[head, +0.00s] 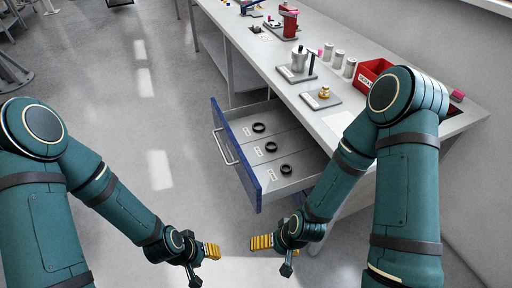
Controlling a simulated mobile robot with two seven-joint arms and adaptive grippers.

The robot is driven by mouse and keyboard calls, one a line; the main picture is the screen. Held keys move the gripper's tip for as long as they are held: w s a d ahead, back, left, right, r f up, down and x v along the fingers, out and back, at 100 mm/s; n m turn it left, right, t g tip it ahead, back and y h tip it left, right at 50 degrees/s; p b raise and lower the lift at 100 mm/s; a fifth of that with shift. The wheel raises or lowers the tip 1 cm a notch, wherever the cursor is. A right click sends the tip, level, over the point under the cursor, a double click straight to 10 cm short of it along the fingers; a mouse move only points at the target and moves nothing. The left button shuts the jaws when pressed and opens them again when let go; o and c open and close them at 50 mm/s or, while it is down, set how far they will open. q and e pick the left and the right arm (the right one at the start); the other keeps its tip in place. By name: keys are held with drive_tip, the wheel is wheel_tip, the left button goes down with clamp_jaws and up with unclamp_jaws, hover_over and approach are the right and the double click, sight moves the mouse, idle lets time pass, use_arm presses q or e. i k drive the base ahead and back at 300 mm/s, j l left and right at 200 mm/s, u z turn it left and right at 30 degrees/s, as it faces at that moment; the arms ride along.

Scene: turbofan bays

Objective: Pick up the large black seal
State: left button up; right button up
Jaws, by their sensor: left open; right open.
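Three black ring seals lie in a row in an open drawer (302,136) with a blue front: a far seal (259,128), a middle seal (271,147) and a near seal (286,169). Each has a small white label beside it, too small to read. I cannot tell surely which seal is the large one. My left gripper (212,251) is open and empty, low in front of the drawer and to its left. My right gripper (262,242) is open and empty, just in front of the drawer's near corner. Both grippers are apart from the seals.
The workbench (345,116) runs above the drawer. On it stand a red bin (373,72), metal canisters (337,58), a metal pot on a plate (299,60), a brass part on a plate (324,92) and a red press (289,22). The floor left of the drawer is clear.

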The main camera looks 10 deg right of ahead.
sight(255, 124)
drive_tip(key=i+j, duration=0.15)
drive_tip(key=j, duration=0.2)
drive_tip(key=i+j+z, duration=0.1)
drive_tip(key=j, duration=0.25)
drive_tip(key=i+j, duration=0.15)
drive_tip(key=j, duration=0.2)
drive_tip(key=i+j+z, duration=0.1)
drive_tip(key=i+j, duration=0.2)
drive_tip(key=j, duration=0.15)
drive_tip(key=i+j, duration=0.25)
drive_tip(key=j, duration=0.2)
drive_tip(key=z, duration=0.05)
